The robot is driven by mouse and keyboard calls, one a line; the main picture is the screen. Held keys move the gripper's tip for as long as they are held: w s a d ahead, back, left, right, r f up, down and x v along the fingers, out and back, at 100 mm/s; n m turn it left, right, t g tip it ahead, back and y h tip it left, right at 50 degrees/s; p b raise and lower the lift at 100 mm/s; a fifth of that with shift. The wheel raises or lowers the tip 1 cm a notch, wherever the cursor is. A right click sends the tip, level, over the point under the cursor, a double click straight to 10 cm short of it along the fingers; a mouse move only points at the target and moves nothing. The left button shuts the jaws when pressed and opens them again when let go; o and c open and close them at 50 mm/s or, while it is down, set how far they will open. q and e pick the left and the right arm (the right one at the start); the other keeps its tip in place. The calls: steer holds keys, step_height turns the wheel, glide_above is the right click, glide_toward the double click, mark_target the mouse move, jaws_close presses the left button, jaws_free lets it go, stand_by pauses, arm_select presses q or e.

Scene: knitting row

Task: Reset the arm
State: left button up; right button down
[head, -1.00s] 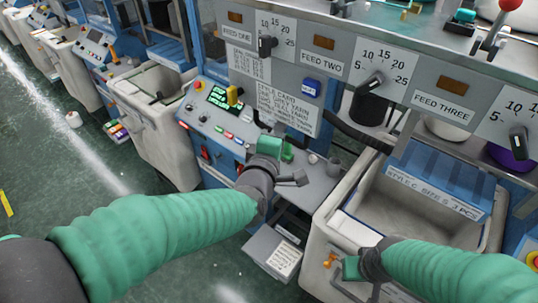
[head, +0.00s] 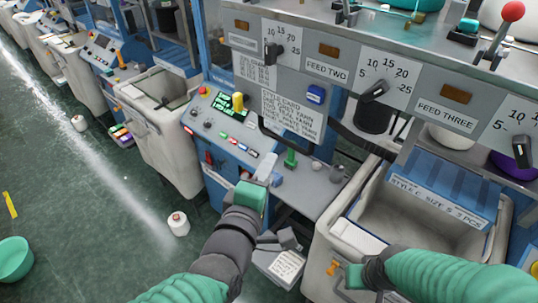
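My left gripper (head: 275,205) is in front of the blue machine's control panel and small grey shelf, at the lower middle of the head view. Its wrist is dark grey with a teal part. Nothing clearly shows held in it, and its finger opening is hard to make out. My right gripper (head: 353,276) is low at the right, over the front of the grey bin (head: 330,248). Its fingers are small and partly hidden by its own wrist. The control panel (head: 222,125) has a green-lit screen, a yellow knob and several coloured buttons.
A green upright piece (head: 290,158) stands on the grey shelf (head: 318,195). A white spool (head: 178,224) stands and a teal bowl (head: 14,259) sits on the open floor at left. A red-knobbed lever (head: 509,18) is at top right. A grey box (head: 283,262) is low in front.

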arm_select(q)
steer(key=s+a+f+m+g+y, duration=0.15)
steer(key=a+f+m+g, duration=0.3)
steer(key=f, duration=0.55)
steer(key=s+a+f+m+g+y, duration=0.1)
steer(key=s+a+f+m+g, duration=0.4)
steer(key=f, duration=0.6)
steer(key=s+a+f+m+g+y, duration=0.1)
steer(key=s+a+f+m+g, duration=0.2)
steer(key=s+a+f+m, duration=0.2)
steer(key=shift+a+f, duration=0.15)
steer(key=shift+a, duration=0.9)
steer(key=shift+d+g, duration=0.1)
steer(key=shift+g, duration=0.15)
